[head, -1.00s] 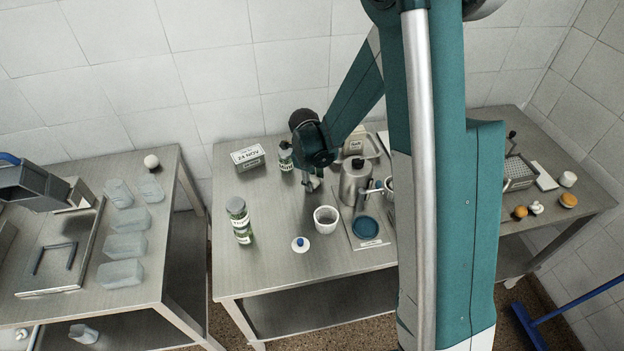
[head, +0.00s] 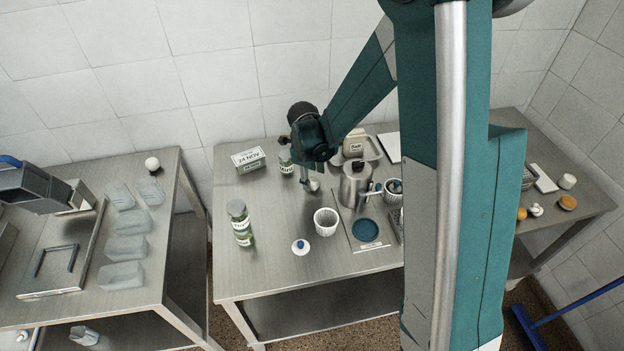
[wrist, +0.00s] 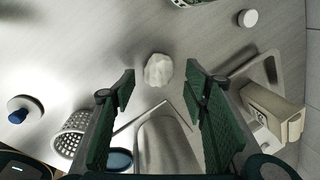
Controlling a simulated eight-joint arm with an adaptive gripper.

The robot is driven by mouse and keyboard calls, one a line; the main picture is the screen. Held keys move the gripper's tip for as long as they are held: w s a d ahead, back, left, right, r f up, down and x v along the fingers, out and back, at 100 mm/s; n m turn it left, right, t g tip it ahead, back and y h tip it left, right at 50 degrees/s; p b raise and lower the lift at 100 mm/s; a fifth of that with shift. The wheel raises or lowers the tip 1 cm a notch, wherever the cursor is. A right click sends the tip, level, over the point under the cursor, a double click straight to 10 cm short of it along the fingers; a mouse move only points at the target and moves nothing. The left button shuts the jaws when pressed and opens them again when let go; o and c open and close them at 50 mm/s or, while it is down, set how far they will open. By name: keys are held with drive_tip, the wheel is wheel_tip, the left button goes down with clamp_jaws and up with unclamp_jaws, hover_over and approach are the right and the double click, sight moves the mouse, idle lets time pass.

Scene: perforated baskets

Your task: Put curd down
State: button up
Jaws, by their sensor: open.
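The curd (wrist: 158,70) is a small white lump. In the wrist view it lies on the bare metal tabletop just beyond my fingertips, with visible space between it and both fingers. My gripper (wrist: 163,83) is open and empty, its two green pads spread wide. In the head view my gripper (head: 305,182) points down at the back middle of the table, and the curd (head: 314,185) shows as a pale spot close beside its tip. A white perforated basket (head: 326,222) stands in front of it and also shows in the wrist view (wrist: 72,135).
A metal pot (head: 354,185) stands right of my gripper. A blue disc (head: 365,230) and a white lid with a blue knob (head: 300,247) lie in front. Jars (head: 240,222) and a date box (head: 248,159) are to the left. The tabletop between jars and basket is clear.

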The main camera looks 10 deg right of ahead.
wheel_tip(320, 180, up, 8)
drive_tip(key=s, duration=0.1)
drive_tip(key=shift+s+a+r, duration=0.2)
drive_tip(key=shift+a+r, duration=0.05)
drive_tip(key=shift+a, duration=0.2)
idle(0.3)
drive_tip(key=shift+r, duration=0.1)
idle(0.3)
drive_tip(key=s+d+r+n+t, duration=0.2)
drive_tip(key=s+d+r+n, duration=0.2)
drive_tip(key=s+r+n, duration=0.9)
drive_tip(key=s+d+r+n+t, duration=0.1)
drive_tip(key=s+r+n, duration=0.1)
drive_tip(key=s+n, duration=0.4)
drive_tip(key=s+d+r+n+t+y, duration=0.1)
drive_tip(key=s+r+n+t, duration=0.1)
drive_tip(key=s+n, duration=0.4)
drive_tip(key=shift+s+d+r, duration=0.25)
drive_tip(key=shift+s+r, duration=0.5)
drive_tip(key=shift+s, duration=1.25)
wheel_tip(320, 180, down, 5)
drive_tip(key=b, duration=0.4)
drive_tip(key=shift+r, duration=0.1)
